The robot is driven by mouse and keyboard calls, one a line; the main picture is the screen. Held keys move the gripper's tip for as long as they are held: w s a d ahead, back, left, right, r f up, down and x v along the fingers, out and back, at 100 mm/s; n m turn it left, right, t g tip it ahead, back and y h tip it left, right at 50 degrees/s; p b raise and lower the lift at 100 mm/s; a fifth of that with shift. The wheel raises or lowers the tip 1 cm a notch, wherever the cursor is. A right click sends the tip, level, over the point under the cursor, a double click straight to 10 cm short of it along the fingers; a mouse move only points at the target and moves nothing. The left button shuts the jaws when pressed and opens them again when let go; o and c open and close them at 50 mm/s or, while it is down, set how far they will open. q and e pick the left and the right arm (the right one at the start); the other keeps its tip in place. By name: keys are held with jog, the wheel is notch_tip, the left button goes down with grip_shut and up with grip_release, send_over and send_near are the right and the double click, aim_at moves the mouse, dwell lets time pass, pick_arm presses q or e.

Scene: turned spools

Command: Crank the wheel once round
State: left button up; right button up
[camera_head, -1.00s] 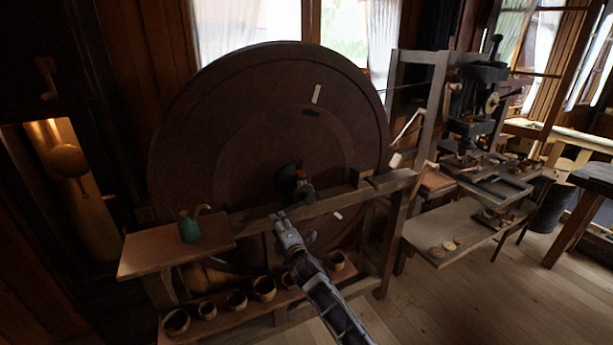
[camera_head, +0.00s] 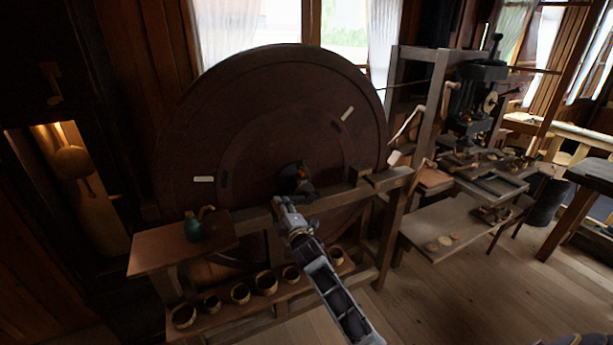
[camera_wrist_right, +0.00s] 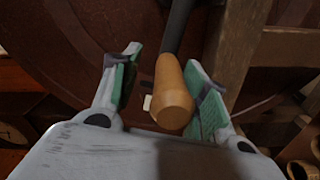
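The big dark wooden wheel (camera_head: 265,110) stands upright in its frame, with pale marks on its face. A dark crank arm (camera_wrist_right: 177,25) ends in a light wooden handle (camera_wrist_right: 172,90) in the right wrist view. My right gripper (camera_head: 283,208) is at the front of the wheel, just below the hub (camera_head: 296,178). In the wrist view its green-padded fingers (camera_wrist_right: 164,75) stand apart on either side of the handle. A gap shows on the left; the handle lies close to the right finger, and I cannot tell if they touch. My left gripper is out of view.
A wooden rail (camera_head: 345,193) crosses in front of the wheel. Several small pots (camera_head: 265,283) line the lower board.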

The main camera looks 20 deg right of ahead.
jog(key=shift+d+r+m+p, duration=0.3)
jog(key=shift+r+m+p, duration=0.25)
jog(key=shift+r, duration=0.25)
jog(key=d+r+m, duration=0.8)
jog(key=d+m, duration=0.1)
jog(key=m, duration=0.1)
jog(key=shift+w+d, duration=0.15)
dwell(0.6)
jog(key=shift+f, duration=0.1)
dwell(0.8)
jog(key=s, duration=1.1)
jog(key=shift+d, duration=0.15)
dwell(0.5)
